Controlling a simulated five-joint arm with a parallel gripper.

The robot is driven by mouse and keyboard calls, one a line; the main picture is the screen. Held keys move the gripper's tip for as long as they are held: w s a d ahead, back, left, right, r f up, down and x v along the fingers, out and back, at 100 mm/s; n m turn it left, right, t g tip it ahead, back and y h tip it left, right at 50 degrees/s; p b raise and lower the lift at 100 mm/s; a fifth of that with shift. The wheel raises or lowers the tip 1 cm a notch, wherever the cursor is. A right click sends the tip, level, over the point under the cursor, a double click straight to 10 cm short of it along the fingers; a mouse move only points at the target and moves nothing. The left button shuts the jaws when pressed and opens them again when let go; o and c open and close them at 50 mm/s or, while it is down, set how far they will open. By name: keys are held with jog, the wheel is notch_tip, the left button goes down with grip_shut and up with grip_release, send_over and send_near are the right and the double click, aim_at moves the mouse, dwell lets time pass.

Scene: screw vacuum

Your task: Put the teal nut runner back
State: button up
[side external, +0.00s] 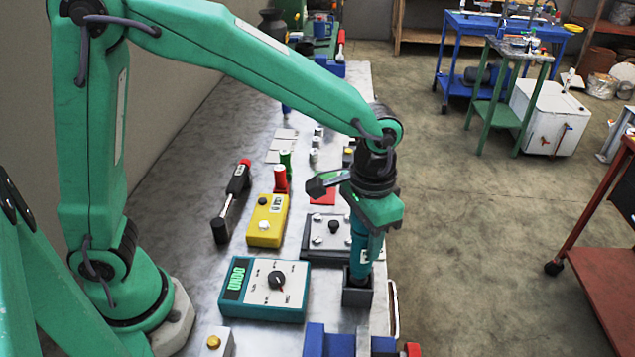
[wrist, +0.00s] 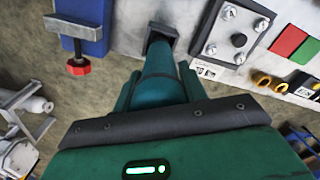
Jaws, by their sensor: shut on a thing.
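The teal nut runner (side external: 363,252) is upright in my gripper (side external: 369,222), which is shut on it, in the side external view. Its lower end reaches into the opening of a small dark square holder (side external: 357,295) at the right edge of the bench. The wrist view shows the teal nut runner (wrist: 158,62) running from between my gripper's fingers (wrist: 158,90) to the dark square holder (wrist: 163,36). Its tip is hidden inside the holder, so I cannot tell how deep it sits.
A plate with bolts and a dark knob (side external: 332,232) lies beside the holder. A teal meter (side external: 265,290), a yellow meter (side external: 267,221) and a dark screwdriver-like tool (side external: 232,200) lie to the left. A blue vise-like block (side external: 330,340) stands in front.

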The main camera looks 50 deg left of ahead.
aim_at(363, 251)
jog(key=shift+f, duration=2.15)
jog(key=o, duration=1.4)
notch_tip(363, 251, up, 13)
jog(key=shift+r, duration=0.15)
